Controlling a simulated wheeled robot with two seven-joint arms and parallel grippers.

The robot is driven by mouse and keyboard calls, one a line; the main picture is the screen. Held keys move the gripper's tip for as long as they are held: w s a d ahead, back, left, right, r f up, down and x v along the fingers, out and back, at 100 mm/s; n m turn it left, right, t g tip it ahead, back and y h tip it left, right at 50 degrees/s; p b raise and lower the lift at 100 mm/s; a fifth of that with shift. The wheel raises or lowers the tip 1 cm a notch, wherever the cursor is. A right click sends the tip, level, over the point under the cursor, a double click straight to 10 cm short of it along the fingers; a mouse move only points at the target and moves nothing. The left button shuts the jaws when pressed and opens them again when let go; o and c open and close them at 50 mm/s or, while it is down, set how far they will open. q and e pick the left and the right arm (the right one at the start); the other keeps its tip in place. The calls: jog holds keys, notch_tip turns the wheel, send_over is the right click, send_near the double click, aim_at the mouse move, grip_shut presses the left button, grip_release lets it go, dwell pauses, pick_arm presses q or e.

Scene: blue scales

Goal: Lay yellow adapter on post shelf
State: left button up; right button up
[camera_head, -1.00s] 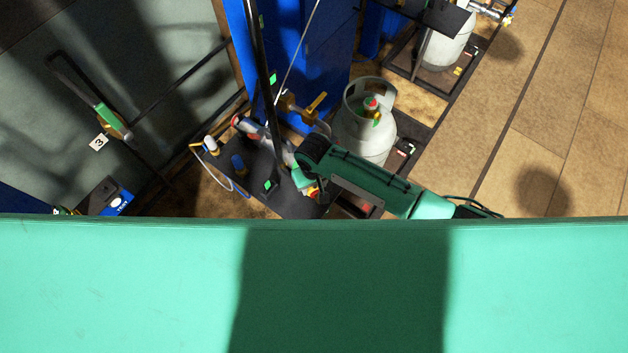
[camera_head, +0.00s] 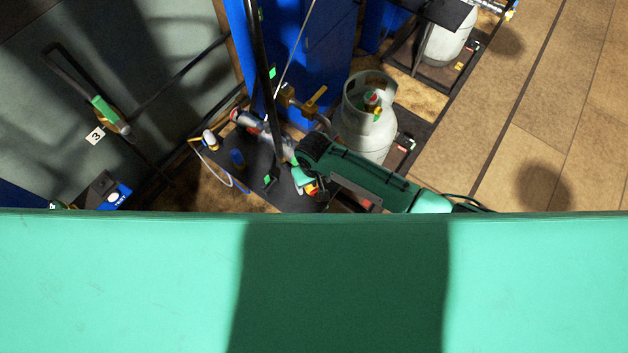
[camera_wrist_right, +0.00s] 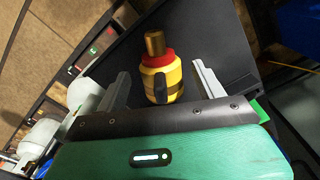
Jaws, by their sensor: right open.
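The yellow adapter (camera_wrist_right: 173,75) has a brass top, a red collar and a black knob. In the right wrist view it stands between the two spread fingers of my right gripper (camera_wrist_right: 161,69), with a gap visible on each side. The dark post shelf (camera_wrist_right: 213,43) lies behind it; I cannot tell whether the adapter's base touches it. In the head view my right gripper (camera_head: 306,184) is small and partly hidden by my arm, low over the right part of the post shelf (camera_head: 257,180). A small yellow and red patch shows there. My left gripper is not in view.
A black upright post (camera_head: 262,85) rises from the shelf. A blue cap (camera_head: 237,158) and a grey cylinder (camera_head: 250,122) are on the shelf's left side. A grey gas tank (camera_head: 366,130) stands close behind my right arm. Open floor (camera_head: 540,130) is at right.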

notch_tip(320, 180, up, 14)
jog(key=b, duration=0.2)
dwell(0.4)
jog(key=shift+s+f, duration=0.1)
jog(key=shift+f, duration=0.05)
dwell(0.4)
